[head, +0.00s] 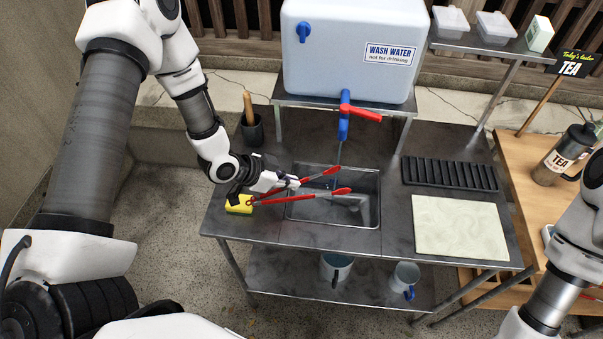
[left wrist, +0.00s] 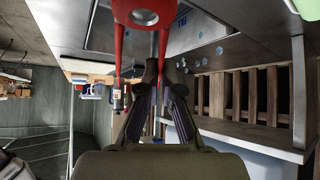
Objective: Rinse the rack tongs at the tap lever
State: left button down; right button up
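The red-and-grey tongs (head: 341,191) point right over the sink (head: 371,184), their red arms spread apart. The red hinge end (left wrist: 145,17) shows close up there. The blue tap (head: 343,128) on the water tank has a red tap lever (head: 362,113) pointing right. A thin pale streak below the spout looks like running water, behind the tongs. My right arm is at the right edge; its gripper is out of view.
The wash water tank (head: 347,50) stands behind the sink. A yellow sponge (head: 238,204) lies left of the sink, and a dark pot (head: 252,130) with a wooden handle stands behind. A black rack (head: 450,173) and pale board (head: 460,227) lie right.

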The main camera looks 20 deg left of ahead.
aim_at(279, 199)
pick_arm(q)
jog(key=shift+s+a+p, duration=0.15)
jog(key=shift+s+p, duration=0.1)
jog(key=shift+s, duration=0.9)
jog(key=shift+s+a+p, duration=0.1)
jog(key=shift+s+p, duration=0.1)
jog(key=shift+s, duration=0.95)
jog(key=shift+s+r, duration=0.1)
jog(key=shift+r, duration=0.15)
jog(key=s+r+p, duration=0.3)
jog(key=s+p, duration=0.1)
jog(key=p, duration=0.1)
jog(key=shift+s+a+r, duration=0.3)
jog(key=shift+s, duration=0.1)
